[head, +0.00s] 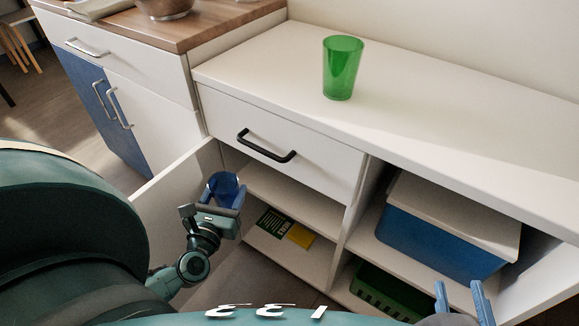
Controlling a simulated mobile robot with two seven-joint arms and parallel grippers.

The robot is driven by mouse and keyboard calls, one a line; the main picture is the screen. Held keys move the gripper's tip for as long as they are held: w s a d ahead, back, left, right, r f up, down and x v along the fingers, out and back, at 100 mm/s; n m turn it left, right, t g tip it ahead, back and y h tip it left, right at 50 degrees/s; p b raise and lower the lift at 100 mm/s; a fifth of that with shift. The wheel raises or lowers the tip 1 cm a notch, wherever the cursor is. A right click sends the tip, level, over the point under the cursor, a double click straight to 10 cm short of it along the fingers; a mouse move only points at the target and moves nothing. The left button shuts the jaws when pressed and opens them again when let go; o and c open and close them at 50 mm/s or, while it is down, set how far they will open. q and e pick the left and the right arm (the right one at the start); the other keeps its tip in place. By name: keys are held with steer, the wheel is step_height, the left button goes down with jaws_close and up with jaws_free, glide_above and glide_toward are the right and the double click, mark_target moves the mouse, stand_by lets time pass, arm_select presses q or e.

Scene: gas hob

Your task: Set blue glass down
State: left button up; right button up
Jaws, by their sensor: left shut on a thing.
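The blue glass (222,186) is held in my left gripper (222,200), which is shut on it. It is at the front of the open cabinet, below the drawer with the black handle, near the upper inner shelf (285,202). The gripper hides part of the glass, and I cannot tell whether the glass touches the shelf. My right gripper (464,300) shows at the bottom right with its two fingers apart and nothing between them.
A green glass (342,68) stands on the white counter (440,120). A blue box with a white lid (440,238) fills the right compartment, above a green basket (385,290). A green and a yellow item (300,236) lie on the lower left shelf. An open door (180,205) stands left of the gripper.

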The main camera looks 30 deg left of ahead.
arm_select(q)
steer(key=w+d+b, duration=0.1)
steer(key=w, duration=1.6)
steer(key=f+b, duration=0.2)
steer(key=f, duration=0.1)
steer(key=f+b, duration=0.2)
steer(key=f, duration=0.1)
steer(key=shift+s+d+f, duration=0.15)
steer(key=shift+d+f, duration=0.05)
steer(key=shift+f, duration=0.15)
steer(key=shift+w+f+b, duration=0.15)
steer(key=shift+w+b, duration=0.05)
steer(key=shift+b, duration=0.1)
steer(key=o, duration=1.2)
steer(key=shift+f, duration=0.1)
arm_select(e)
steer(key=shift+a+t+y, duration=0.6)
steer(key=shift+a+y, duration=0.05)
steer(key=shift+y, duration=0.25)
